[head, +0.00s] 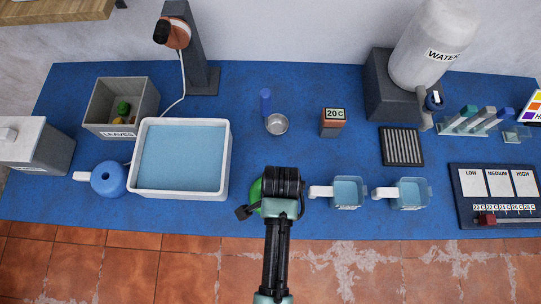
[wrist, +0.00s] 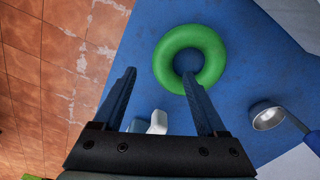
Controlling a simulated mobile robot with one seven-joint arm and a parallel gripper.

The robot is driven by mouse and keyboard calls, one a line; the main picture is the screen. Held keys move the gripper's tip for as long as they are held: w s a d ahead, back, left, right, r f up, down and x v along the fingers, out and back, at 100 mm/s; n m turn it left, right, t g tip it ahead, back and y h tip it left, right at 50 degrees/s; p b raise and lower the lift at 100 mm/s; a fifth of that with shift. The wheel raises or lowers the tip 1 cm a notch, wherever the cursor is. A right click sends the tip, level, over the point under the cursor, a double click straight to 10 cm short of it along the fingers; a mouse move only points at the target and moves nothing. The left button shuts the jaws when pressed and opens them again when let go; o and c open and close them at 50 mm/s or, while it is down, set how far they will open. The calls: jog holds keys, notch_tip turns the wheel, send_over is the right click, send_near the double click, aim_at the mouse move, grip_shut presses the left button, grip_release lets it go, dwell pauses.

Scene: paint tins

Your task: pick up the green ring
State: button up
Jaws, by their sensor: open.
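The green ring (wrist: 210,43) lies flat on the blue table in the wrist view, seen whole except where the right finger's tip overlaps its lower edge. In the head view only a green sliver of the ring (head: 255,190) shows at the left side of my gripper, which hides the rest. My gripper (wrist: 159,73) is open and empty. In the wrist view its two fingers point toward the ring, which sits up and right of the middle of the gap. I cannot tell the height between fingertips and ring. The head view shows my gripper (head: 272,195) near the table's front edge.
A white tray of blue liquid (head: 226,160) stands left of my gripper. Two clear dippers with white handles (head: 348,193) (head: 411,193) stand to its right. A metal cup with a blue handle (head: 277,124) is behind it. Bare blue table lies between.

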jog(key=shift+w+a+f+p, duration=0.1)
jog(key=shift+w+f+p, duration=0.1)
jog(key=shift+f, duration=1.2)
jog(key=shift+w+a+f+p, duration=0.1)
jog(key=shift+f+p, duration=0.05)
jog(key=shift+f, duration=1.25)
grip_shut()
